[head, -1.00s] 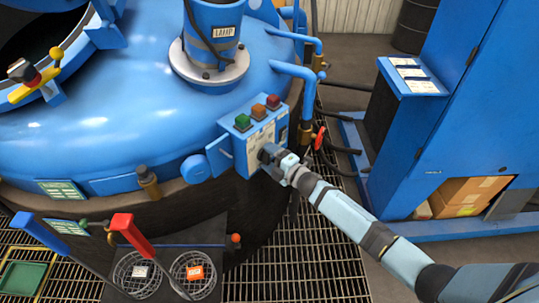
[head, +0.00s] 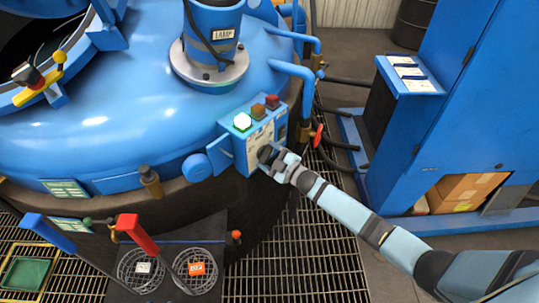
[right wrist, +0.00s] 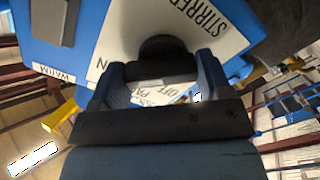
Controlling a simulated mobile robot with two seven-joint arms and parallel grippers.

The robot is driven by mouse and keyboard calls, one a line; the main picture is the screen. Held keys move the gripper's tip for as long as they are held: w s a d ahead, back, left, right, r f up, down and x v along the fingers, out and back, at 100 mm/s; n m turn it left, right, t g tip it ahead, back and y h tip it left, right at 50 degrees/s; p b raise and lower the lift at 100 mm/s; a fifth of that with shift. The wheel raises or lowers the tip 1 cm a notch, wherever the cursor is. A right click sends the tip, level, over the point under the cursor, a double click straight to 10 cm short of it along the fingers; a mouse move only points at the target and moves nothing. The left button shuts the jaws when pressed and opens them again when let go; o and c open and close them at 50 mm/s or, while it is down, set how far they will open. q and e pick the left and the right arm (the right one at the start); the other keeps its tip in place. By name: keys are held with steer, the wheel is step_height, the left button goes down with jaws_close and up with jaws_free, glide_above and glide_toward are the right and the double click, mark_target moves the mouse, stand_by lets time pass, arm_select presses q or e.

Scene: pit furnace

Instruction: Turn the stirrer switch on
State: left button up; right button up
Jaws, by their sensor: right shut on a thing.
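The control box (head: 240,157) is blue and stands on the side of the blue furnace, with green, orange and red lamps on top. The green lamp (head: 243,121) glows brightly. The stirrer switch (head: 264,154) is a dark knob on the box's front plate. In the right wrist view the knob (right wrist: 162,46) sits on a white label (right wrist: 125,35) reading STIRRER, with ON and OFF partly hidden. My right gripper (head: 275,160) is shut on the knob; its fingers (right wrist: 160,70) flank it in the right wrist view. My left gripper is not in view.
A red valve handle (head: 318,137) and blue pipes are just right of the box. A blue cabinet (head: 430,130) stands further right. A rack with two wire baskets (head: 140,270) and red and blue handles is at lower left. Grating (head: 300,250) lies below my right arm.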

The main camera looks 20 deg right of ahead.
stand_by(0.4)
steer(key=o, duration=0.9)
steer(key=b+v, duration=0.1)
steer(key=v, duration=1.2)
steer(key=shift+s+d, duration=0.2)
steer(key=shift+s, duration=0.1)
